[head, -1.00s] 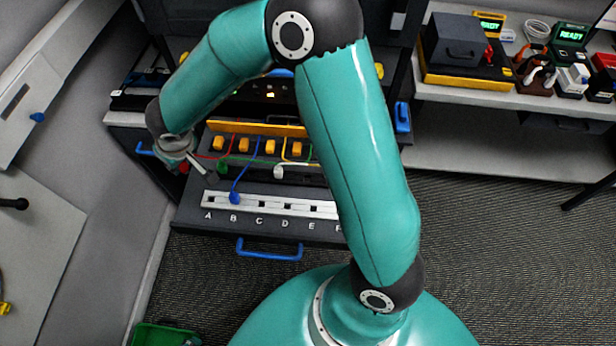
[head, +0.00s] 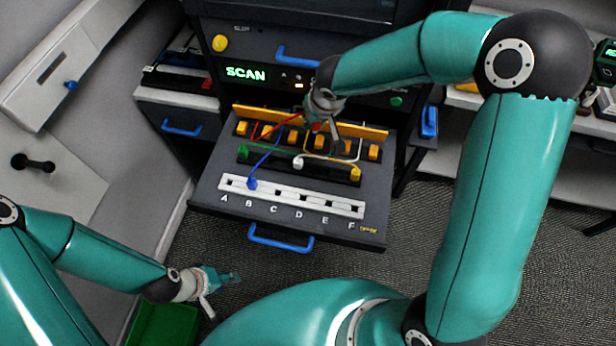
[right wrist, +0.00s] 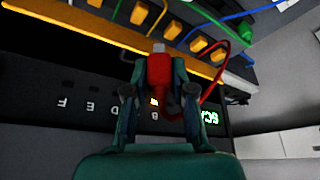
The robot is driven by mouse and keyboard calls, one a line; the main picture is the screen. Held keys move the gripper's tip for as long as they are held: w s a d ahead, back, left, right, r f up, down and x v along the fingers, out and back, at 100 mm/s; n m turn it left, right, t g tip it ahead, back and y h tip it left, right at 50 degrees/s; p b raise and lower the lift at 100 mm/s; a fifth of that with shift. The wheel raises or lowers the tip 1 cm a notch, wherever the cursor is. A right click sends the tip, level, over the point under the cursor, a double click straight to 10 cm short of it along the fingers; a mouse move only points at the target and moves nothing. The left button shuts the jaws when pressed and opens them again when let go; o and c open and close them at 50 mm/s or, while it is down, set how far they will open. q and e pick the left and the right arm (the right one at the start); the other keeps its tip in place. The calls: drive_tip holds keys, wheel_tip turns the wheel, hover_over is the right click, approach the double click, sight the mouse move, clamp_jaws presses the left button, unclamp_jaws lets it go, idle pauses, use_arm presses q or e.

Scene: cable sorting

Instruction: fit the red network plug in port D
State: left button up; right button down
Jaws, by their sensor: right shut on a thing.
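The red plug (right wrist: 159,72) is between the fingers of my right gripper (right wrist: 158,92), its pale tip pointing away from my wrist; a red cable (right wrist: 215,85) loops from it. In the head view my right gripper (head: 318,122) is over the rear of the pulled-out drawer, behind the port strip (head: 266,188). Port D (head: 303,198) is an empty dark slot between C and E. A blue plug (head: 251,184) sits at port B. My left gripper (head: 222,282) is low at the left, away from the drawer; its finger opening is unclear.
Green (head: 243,152), white (head: 298,163) and yellow (head: 355,175) plugs stand on a black rack behind the strip. Their cables run to orange blocks at the back. A blue handle (head: 280,238) is on the drawer front. A green bin (head: 165,325) is below my left arm.

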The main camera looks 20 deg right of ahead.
drive_tip(key=shift+d, duration=0.1)
drive_tip(key=shift+s, duration=0.1)
drive_tip(key=shift+s+f, duration=0.15)
drive_tip(key=shift+f, duration=0.05)
drive_tip(key=shift+s+a+f+n+g+y+b, duration=0.3)
drive_tip(key=shift+s+a+f+n+y+b, duration=0.35)
drive_tip(key=shift+s+a+f+n+b, duration=1)
drive_tip(key=shift+s+a+f+n+g+y+b, duration=0.3)
drive_tip(key=shift+s+a+f+n+y+b, duration=0.4)
drive_tip(key=shift+s+f+n+b, duration=1.1)
drive_tip(key=shift+s+a+f+n+g+y+b, duration=0.45)
drive_tip(key=shift+s+a+f+n+b, duration=0.7)
drive_tip(key=shift+f+n, duration=1.25)
drive_tip(key=shift+w+a+f+m, duration=0.1)
drive_tip(key=shift+w+f+m, duration=0.1)
drive_tip(key=shift+w+m, duration=0.05)
drive_tip(key=shift+s, duration=0.1)
drive_tip(key=shift+b, duration=0.55)
